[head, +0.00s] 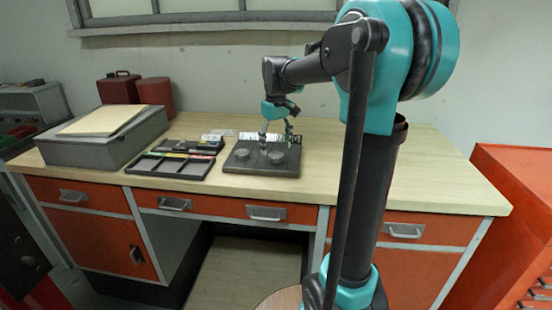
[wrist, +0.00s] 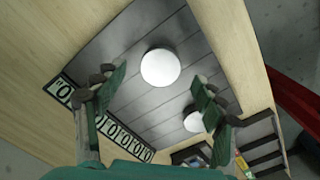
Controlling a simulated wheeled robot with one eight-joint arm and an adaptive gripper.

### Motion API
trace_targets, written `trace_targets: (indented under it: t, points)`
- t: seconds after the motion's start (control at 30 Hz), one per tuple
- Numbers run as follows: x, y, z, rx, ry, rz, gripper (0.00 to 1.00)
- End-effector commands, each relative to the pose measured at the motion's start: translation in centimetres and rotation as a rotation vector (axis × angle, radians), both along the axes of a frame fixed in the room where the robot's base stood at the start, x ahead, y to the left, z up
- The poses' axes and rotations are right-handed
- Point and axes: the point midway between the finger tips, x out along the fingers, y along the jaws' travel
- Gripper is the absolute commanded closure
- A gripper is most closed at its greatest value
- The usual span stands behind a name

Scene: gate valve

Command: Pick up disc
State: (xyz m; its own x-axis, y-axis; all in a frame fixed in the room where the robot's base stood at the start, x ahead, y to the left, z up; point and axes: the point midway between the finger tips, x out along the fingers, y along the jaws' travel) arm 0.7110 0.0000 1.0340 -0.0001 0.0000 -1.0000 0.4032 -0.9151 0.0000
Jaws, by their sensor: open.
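A dark grooved board (head: 233,167) lies on the workbench and fills the middle of the wrist view (wrist: 196,48). Two round discs sit on it. One disc (wrist: 160,67) looks white in the wrist view, beyond and between my fingertips. The other disc (wrist: 193,122) is partly hidden by my right-hand finger. In the head view both look dark grey: one disc (head: 276,158) at right, the other disc (head: 242,154) at left. My gripper (head: 277,143) is open and empty above the back of the board; its two fingers stand apart in the wrist view (wrist: 158,90).
A strip of ring-marked cards (wrist: 120,134) runs along the board's back edge. A black compartment tray (head: 165,167) is left of the board. A grey case (head: 85,150) with papers stands farther left. The right of the workbench (head: 435,178) is clear.

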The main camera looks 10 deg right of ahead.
Motion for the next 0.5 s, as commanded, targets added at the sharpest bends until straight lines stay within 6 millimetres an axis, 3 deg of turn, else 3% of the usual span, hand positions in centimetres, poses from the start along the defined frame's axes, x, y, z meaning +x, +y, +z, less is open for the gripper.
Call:
trace_targets:
  t: [0.2, 0.47, 0.5]
  points:
    - [0.1, 0.1, -2.5, 0.000, 0.000, 0.000, 0.30]
    - [0.1, 0.1, -2.8, 0.000, 0.000, 0.000, 0.30]
    - [0.1, 0.1, -2.8, 0.000, 0.000, 0.000, 0.34]
